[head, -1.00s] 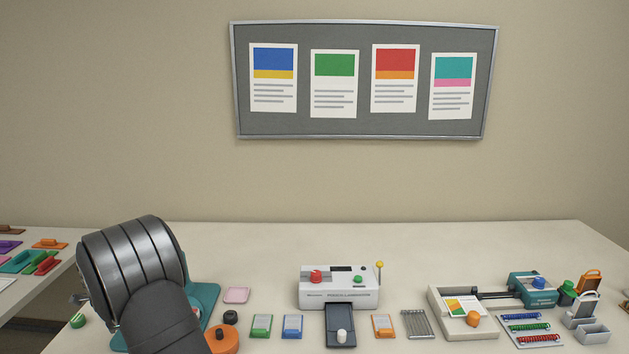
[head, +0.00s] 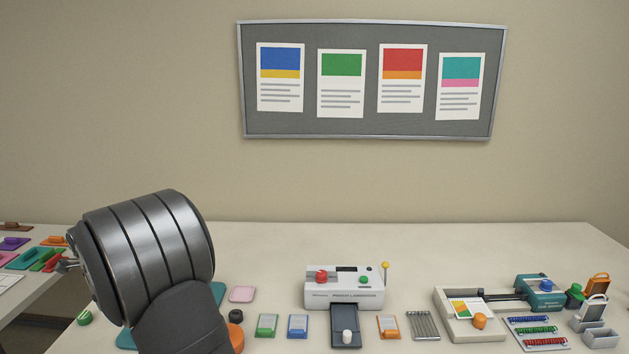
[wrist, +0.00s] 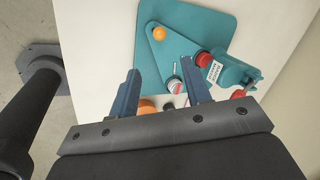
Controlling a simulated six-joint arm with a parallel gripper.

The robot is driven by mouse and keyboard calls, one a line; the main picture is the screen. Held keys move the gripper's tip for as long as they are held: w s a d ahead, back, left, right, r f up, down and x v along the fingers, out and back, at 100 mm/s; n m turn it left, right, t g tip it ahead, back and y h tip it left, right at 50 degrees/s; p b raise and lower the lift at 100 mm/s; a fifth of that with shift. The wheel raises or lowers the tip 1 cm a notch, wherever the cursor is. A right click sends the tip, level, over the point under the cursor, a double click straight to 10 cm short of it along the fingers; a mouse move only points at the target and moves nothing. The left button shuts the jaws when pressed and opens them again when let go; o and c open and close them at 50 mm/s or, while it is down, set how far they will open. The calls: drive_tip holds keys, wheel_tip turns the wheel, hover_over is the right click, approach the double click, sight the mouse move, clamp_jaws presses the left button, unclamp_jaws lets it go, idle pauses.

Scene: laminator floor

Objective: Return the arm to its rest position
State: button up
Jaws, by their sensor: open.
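My gripper (wrist: 160,95) shows in the wrist view with its two blue-grey fingers apart and nothing between the tips. It is over the table near a teal board (wrist: 208,32) that carries an orange ball-like knob (wrist: 159,34), a red knob (wrist: 204,59) and a teal device (wrist: 237,73) with a white label. In the head view my arm fills the lower left and hides most of the teal board (head: 218,293). The fingers are mostly hidden there.
The white laminator (head: 344,288) stands mid-table, with green (head: 266,326), blue (head: 298,326) and orange (head: 388,326) cards nearby. A paper tray (head: 460,318) and spiral-coil rack (head: 537,333) are at right. A side table (head: 36,283) at left holds coloured pieces. The table's back is clear.

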drive_tip(key=x, duration=1.3)
drive_tip(key=shift+f, duration=0.5)
drive_tip(key=shift+s+d+r+n+y, duration=0.1)
drive_tip(key=shift+s+d+n+y, duration=0.2)
drive_tip(key=shift+d+n, duration=0.5)
drive_tip(key=shift+a, duration=0.15)
drive_tip(key=shift+o, duration=0.3)
